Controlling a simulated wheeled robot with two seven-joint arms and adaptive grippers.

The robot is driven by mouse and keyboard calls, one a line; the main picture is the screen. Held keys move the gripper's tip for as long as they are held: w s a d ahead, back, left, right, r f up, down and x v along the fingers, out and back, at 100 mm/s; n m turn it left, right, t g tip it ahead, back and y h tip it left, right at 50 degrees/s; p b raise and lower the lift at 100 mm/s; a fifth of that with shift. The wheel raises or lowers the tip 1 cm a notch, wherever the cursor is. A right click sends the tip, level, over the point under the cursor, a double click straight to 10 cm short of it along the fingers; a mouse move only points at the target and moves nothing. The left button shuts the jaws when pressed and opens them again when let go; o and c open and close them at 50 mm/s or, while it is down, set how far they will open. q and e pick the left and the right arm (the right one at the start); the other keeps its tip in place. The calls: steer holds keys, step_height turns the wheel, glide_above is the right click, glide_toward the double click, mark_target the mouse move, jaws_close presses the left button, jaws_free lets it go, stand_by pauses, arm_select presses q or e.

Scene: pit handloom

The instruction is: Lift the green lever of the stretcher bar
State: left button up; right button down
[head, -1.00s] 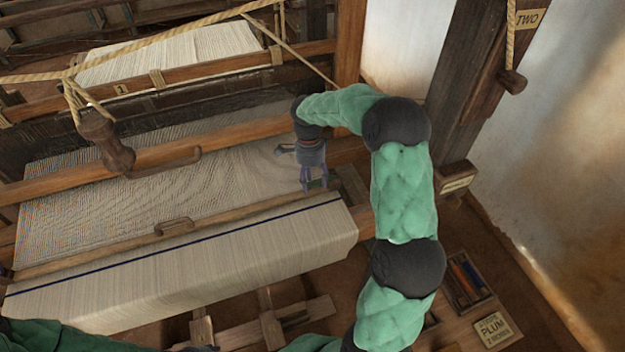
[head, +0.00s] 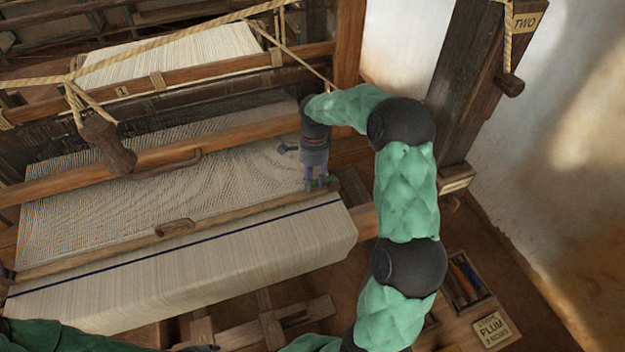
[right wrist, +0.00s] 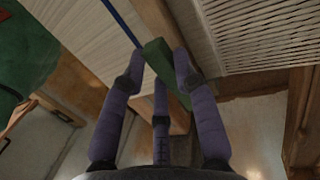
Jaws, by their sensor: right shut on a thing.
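The stretcher bar (head: 110,251) is a long wooden bar lying across the pale cloth (head: 240,244), with a small wooden handle (head: 175,228) near its middle. My right gripper (head: 318,186) is at the bar's right end, pointing down. In the right wrist view, the green lever (right wrist: 160,66) lies between the purple fingers of my right gripper (right wrist: 158,72), which are shut on it. In the head view the fingers largely hide the lever. Whether it is raised off the bar I cannot tell.
A wooden beam (head: 245,134) with a handle crosses behind the stretcher bar. A rope (head: 190,37) runs above it, with a wooden peg (head: 108,143) hanging at left. A dark post (head: 465,100) stands at right, and a tray (head: 467,318) of colored items lies below it.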

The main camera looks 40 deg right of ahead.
mark_target(326, 180)
steer(key=shift+s+d+r+t+y+p, duration=0.15)
steer(key=shift+d+r+t+y+p, duration=0.25)
steer(key=shift+r+y+p, duration=0.55)
steer(key=y, duration=0.1)
steer(key=d+y+p, duration=0.1)
steer(key=y, duration=0.1)
steer(key=shift+s+d+r+t, duration=0.1)
steer(key=shift+s+r+t, duration=0.05)
steer(key=shift+r+t, duration=0.2)
steer(key=shift+s+d+r+n+t+y+p, duration=0.15)
steer(key=shift+d+r+y+p, duration=0.15)
steer(key=shift+y, duration=0.25)
steer(key=shift+d+r+n+t+y+p, duration=0.1)
steer(key=shift+d+n+y+p, duration=0.1)
steer(key=shift+y+p, duration=0.25)
steer(key=shift+s+d+r+y, duration=0.2)
steer(key=shift+d+y, duration=0.25)
steer(key=shift+y, duration=0.5)
steer(key=c, duration=0.9)
jaws_free()
